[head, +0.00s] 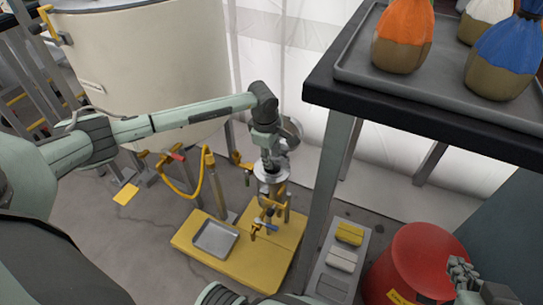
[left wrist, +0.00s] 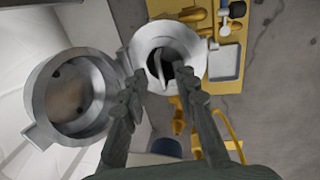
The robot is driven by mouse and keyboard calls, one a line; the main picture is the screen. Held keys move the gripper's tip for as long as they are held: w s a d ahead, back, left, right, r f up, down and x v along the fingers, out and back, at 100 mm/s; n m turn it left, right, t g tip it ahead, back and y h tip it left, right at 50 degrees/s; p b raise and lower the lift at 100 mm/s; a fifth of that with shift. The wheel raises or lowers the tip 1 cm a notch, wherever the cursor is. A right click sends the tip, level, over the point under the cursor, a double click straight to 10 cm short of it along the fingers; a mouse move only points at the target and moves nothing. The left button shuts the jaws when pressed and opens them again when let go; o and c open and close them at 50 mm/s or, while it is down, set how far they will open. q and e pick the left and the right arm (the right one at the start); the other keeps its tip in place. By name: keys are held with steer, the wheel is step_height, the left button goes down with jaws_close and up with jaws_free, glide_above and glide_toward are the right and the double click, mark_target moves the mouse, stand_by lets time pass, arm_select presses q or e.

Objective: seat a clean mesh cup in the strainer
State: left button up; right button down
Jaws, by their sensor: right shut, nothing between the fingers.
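The strainer (head: 271,174) stands upright on a yellow base as a round metal body with a pale rim. In the left wrist view its open mouth (left wrist: 146,49) shows a dark bore with a grey curved piece inside; I cannot tell whether that piece is part of a mesh cup. Its round lid (left wrist: 39,97) is swung open to the side. My left gripper (left wrist: 161,76) is open above the mouth, its fingers apart; it also shows in the head view (head: 268,158). My right gripper (head: 461,271) is shut and empty at the lower right. No mesh cup is clearly visible.
A shallow metal tray (head: 215,240) sits on the yellow base (head: 262,265). A large cream tank (head: 150,65) stands behind. A black-edged table (head: 440,130) with tied bags, a red drum (head: 415,265) and a grey stand with yellow and white blocks (head: 345,250) are at right.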

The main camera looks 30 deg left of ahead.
arm_select(q)
step_height(320, 180, up, 12)
steer(key=s, duration=0.2)
steer(key=shift+s, duration=0.15)
steer(key=shift+f, duration=0.1)
stand_by(1.5)
